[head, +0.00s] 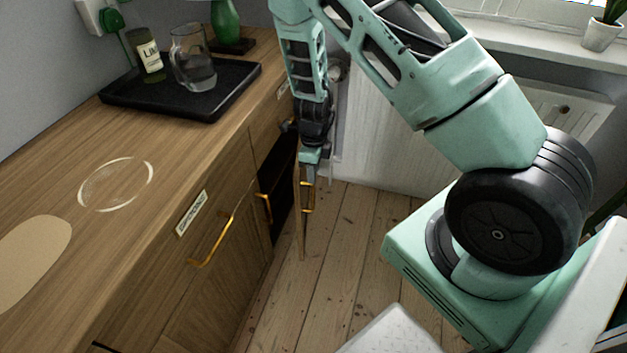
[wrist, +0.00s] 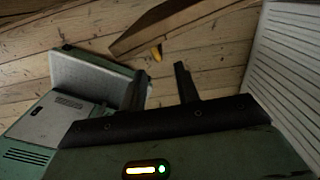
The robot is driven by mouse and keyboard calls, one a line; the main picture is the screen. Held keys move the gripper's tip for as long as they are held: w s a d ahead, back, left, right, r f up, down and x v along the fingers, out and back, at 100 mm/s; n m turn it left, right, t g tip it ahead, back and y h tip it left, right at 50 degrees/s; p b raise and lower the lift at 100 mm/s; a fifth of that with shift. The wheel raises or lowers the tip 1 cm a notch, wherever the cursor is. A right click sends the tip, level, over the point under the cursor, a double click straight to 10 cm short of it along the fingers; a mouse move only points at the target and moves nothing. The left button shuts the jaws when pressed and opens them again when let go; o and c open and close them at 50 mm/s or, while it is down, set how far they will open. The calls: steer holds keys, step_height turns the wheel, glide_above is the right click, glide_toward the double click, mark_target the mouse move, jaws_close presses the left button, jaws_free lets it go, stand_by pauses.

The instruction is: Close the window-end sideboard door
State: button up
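The sideboard (head: 135,265) has its far, window-end door (head: 299,225) swung open, seen nearly edge-on, with a dark cavity (head: 278,185) beside it. A brass handle (head: 309,197) is on the door's outer face. My gripper (head: 309,178) points down at the door's outer side, close to the handle. In the wrist view the fingers (wrist: 160,82) stand apart with nothing between them. The door (wrist: 175,28) and part of its brass handle (wrist: 156,52) show beyond the fingertips. I cannot tell whether a finger touches the door.
The sideboard top bears a black tray (head: 225,98) with a glass jug (head: 190,60) and a labelled bottle (head: 148,62). A brass drawer handle (head: 215,245) juts out nearer. A white radiator (head: 385,140) stands behind the door. Floorboards (head: 345,240) beside the door are clear.

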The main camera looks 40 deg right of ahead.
step_height(320, 180, up, 7)
steer(key=p, duration=0.1)
stand_by(0.3)
